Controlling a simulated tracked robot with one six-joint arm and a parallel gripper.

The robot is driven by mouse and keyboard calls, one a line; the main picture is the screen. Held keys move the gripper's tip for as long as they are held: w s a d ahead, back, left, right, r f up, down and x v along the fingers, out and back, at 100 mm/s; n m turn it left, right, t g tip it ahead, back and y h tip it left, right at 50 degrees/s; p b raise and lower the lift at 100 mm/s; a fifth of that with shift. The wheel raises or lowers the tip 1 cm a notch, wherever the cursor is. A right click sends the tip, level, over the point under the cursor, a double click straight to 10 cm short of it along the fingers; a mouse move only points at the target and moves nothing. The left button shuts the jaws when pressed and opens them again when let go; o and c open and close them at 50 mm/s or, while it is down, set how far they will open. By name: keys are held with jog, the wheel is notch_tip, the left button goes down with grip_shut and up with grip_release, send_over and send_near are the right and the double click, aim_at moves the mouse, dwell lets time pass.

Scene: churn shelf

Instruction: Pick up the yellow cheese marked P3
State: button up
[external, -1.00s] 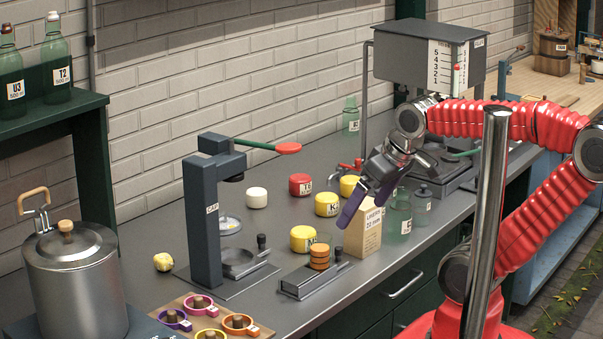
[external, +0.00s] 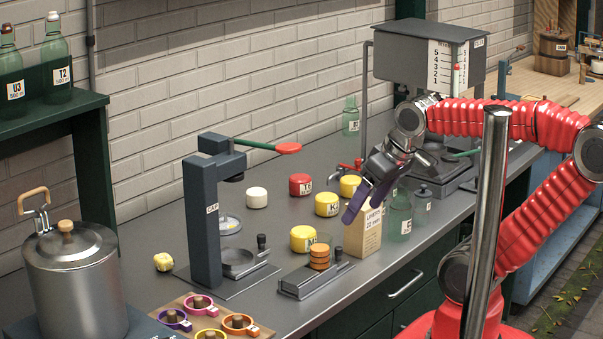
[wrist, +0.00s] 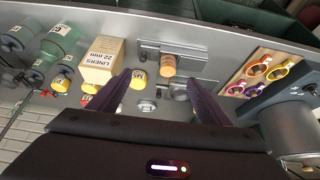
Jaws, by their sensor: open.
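Several yellow cheeses stand on the grey counter, and I cannot read P3 on any of them. One yellow cheese (external: 303,238) is near the counter's middle, beside a clear glass. A yellow cheese with a label starting with K (external: 327,203) is behind it, another yellow cheese (external: 349,185) is farther back, and a small one (external: 163,262) is at left. My gripper (external: 367,200) is open and empty above the counter, by the liners box. In the wrist view, a labelled yellow cheese (wrist: 138,80) shows beside the left finger of my gripper (wrist: 158,82).
The liners box (external: 363,230) and green glass jars (external: 398,215) stand below and right of my gripper. A dark press (external: 205,215) stands at left. A low holder (external: 310,281) carries orange discs. Red (external: 300,184) and white (external: 256,198) rounds are near the wall.

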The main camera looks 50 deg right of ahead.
notch_tip(320, 180, up, 11)
jog(key=w+a+r+t+y, duration=0.1)
jog(key=w+a+r+t, duration=0.2)
jog(key=w, duration=0.6)
jog(key=w+a+r+t+y, duration=0.15)
jog(key=w+r, duration=0.25)
jog(key=w, duration=0.5)
jog(key=w+d+r+m+t+h, duration=0.2)
jog(key=w+d+r+t, duration=0.4)
jog(key=w, duration=0.4)
jog(key=m+g+h, duration=1.1)
jog(key=h, duration=0.2)
send_over(351, 187)
jog(key=s+a, duration=0.2)
jog(key=a, duration=0.4)
notch_tip(351, 187, down, 13)
notch_tip(351, 187, down, 23)
jog(key=shift+w+d+f, duration=0.1)
jog(key=shift+d, duration=0.05)
